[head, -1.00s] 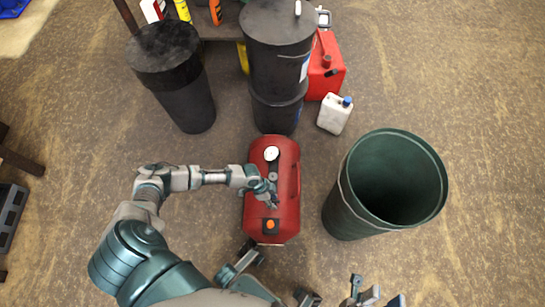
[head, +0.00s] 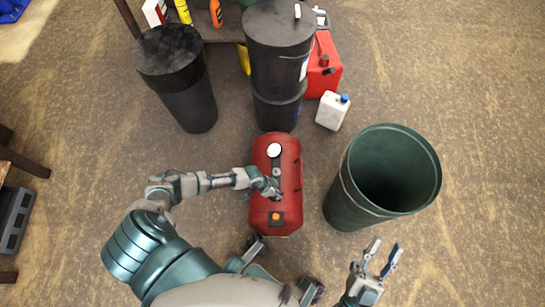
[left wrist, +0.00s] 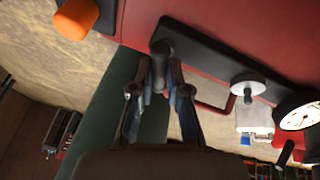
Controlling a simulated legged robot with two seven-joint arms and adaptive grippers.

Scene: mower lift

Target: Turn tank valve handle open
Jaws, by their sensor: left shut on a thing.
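The red tank (head: 289,165) lies on the floor in the head view, with a round white gauge (head: 274,150) and an orange knob (head: 275,217) on top. My left gripper (head: 276,190) is over the tank between them. In the left wrist view, its fingers (left wrist: 162,82) are shut on a dark handle (left wrist: 161,50) at the end of a black plate on the tank. The orange knob (left wrist: 75,18) and gauge (left wrist: 300,112) show on either side. My right gripper (head: 380,258) is open and empty, right of the tank and near the bottom edge.
A green open bin (head: 350,205) stands right of the tank. Black bins (head: 180,95) (head: 277,60), a red can (head: 320,75) and a white jug (head: 332,112) stand behind.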

